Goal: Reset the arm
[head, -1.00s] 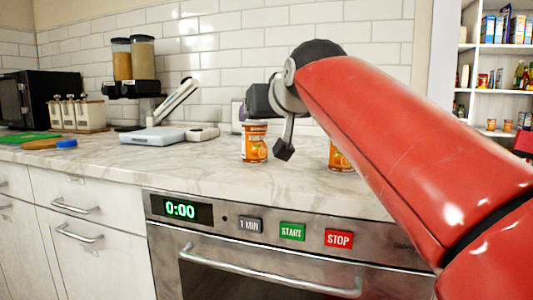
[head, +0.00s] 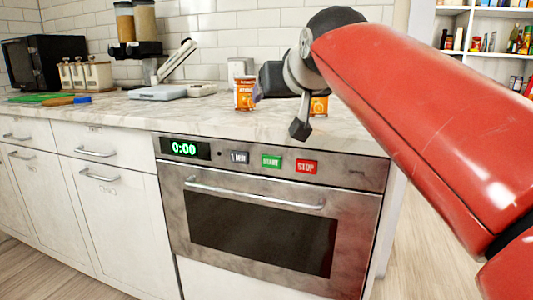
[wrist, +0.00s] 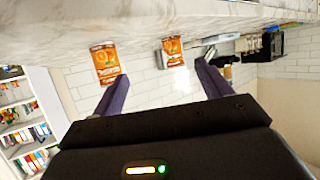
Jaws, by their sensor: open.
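My red arm reaches over the counter from the right in the head view, and its dark wrist partly hides my gripper there. In the wrist view, which is upside down, my gripper (wrist: 161,87) shows two spread fingers with nothing between them. Two orange-labelled cans stand upright on the marble counter. The left can (head: 245,94) is clear of the arm in the head view; the right can (head: 318,105) is partly hidden behind the wrist. Both cans also show in the wrist view, apart from the fingers.
The marble counter (head: 205,118) runs along a white tiled wall. Below it is an oven (head: 265,235) with a closed door. A scale (head: 157,92), dispensers (head: 135,22) and a microwave (head: 42,62) stand to the left. Stocked shelves (head: 490,36) are at the right. Wooden floor shows below.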

